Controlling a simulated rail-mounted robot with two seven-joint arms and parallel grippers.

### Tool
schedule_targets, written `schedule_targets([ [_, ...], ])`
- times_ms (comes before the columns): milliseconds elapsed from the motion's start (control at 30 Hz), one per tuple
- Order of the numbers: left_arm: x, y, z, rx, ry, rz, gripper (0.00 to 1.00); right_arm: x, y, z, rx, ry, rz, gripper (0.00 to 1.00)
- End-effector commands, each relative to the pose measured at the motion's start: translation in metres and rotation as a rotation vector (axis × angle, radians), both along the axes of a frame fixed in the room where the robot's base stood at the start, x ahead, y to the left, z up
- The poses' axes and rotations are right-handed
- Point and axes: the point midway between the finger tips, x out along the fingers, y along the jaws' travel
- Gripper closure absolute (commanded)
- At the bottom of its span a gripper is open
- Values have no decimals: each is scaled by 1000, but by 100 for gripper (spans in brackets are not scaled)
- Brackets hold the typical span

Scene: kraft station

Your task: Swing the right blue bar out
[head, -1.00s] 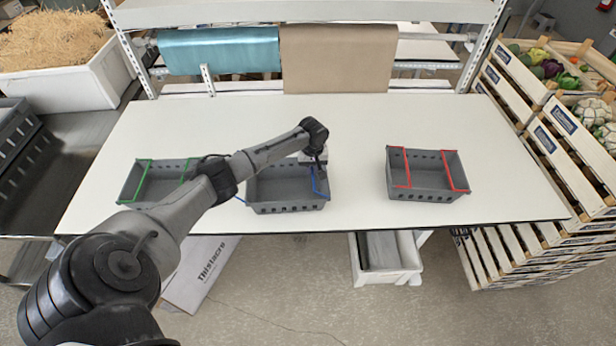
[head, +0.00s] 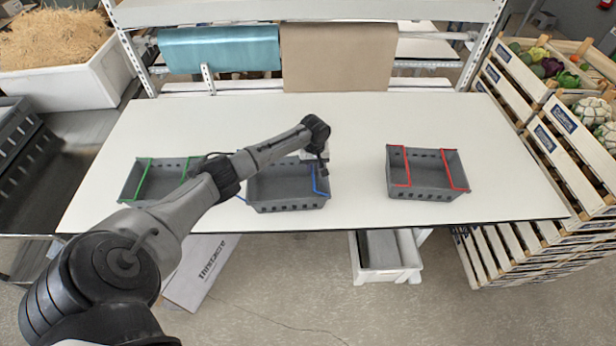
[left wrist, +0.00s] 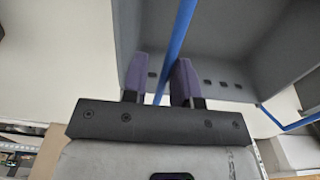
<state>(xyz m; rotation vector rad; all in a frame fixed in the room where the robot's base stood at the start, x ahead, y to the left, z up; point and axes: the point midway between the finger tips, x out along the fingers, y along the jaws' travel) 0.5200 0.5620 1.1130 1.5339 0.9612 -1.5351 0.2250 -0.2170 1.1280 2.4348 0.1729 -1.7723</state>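The middle grey crate (head: 288,206) stands on the white table and has blue bars. The right blue bar (head: 319,184) lies at the crate's right end. Part of the left blue bar (head: 240,198) shows at the left end, mostly behind my arm. My left gripper (head: 322,166) is at the back right corner of this crate. In the left wrist view, its two purple fingertips (left wrist: 158,75) stand apart on either side of a blue bar (left wrist: 184,18), which passes between them with a gap visible. My right gripper is not in view.
A crate with red bars (head: 430,193) stands to the right and a crate with green bars (head: 128,186) to the left. The white table (head: 350,115) is clear behind the crates and between the middle and right crates. Rolls of teal and brown material hang behind.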

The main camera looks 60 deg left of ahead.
Motion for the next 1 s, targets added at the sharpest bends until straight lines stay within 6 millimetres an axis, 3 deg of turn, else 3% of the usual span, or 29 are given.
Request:
schedule_targets([
  [1000, 25, -13, 10, -1, 0, -1, 74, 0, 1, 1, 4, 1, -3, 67],
])
